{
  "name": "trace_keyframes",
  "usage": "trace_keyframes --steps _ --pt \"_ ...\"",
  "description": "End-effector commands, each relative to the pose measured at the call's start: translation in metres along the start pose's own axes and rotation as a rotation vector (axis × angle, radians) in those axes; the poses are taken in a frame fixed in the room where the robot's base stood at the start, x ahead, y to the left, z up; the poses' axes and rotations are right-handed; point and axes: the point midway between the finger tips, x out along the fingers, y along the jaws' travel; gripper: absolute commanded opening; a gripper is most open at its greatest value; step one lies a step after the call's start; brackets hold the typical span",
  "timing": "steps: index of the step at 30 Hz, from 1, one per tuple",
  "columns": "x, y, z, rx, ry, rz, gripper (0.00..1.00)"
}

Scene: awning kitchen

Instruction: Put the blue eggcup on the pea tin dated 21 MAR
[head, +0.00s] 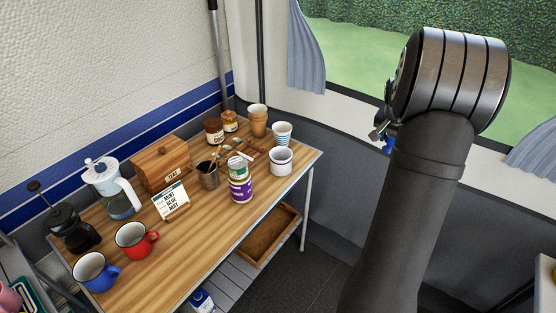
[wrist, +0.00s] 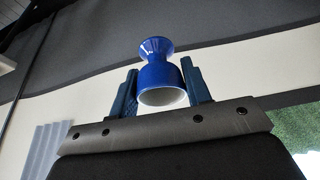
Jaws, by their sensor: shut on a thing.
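My gripper (head: 382,130) is up at the right in the head view, in front of the window wall and well clear of the table. It is shut on the blue eggcup (wrist: 158,72), which sits between both fingers in the wrist view, its wide white-lined mouth toward the picture's bottom. In the head view only a small blue part of the eggcup (head: 389,144) shows. A tin with a green and white label (head: 239,168) appears stacked on a purple-labelled tin (head: 241,190) on the table. No date is readable, and I cannot tell which is the pea tin.
The wooden table (head: 190,250) also holds a red mug (head: 131,240), a blue mug (head: 92,272), a card on a stand (head: 171,199), a wooden box (head: 160,167) and a utensil pot (head: 208,176). White cups (head: 281,160) stand near its right end. The front strip is mostly clear.

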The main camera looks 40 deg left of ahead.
Motion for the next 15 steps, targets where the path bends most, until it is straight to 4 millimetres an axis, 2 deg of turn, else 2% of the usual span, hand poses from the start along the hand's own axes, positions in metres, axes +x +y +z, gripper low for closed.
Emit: trace_keyframes --steps 1,6,12,15 --pt "-0.013 -0.026 0.01 -0.055 0.002 -0.024 0.21" --pt "-0.054 -0.1 0.048 -0.232 0.003 -0.097 0.21" --pt "-0.104 -0.172 0.105 -0.441 0.002 -0.184 0.21" --pt "-0.129 -0.201 0.137 -0.54 0.001 -0.226 0.21"
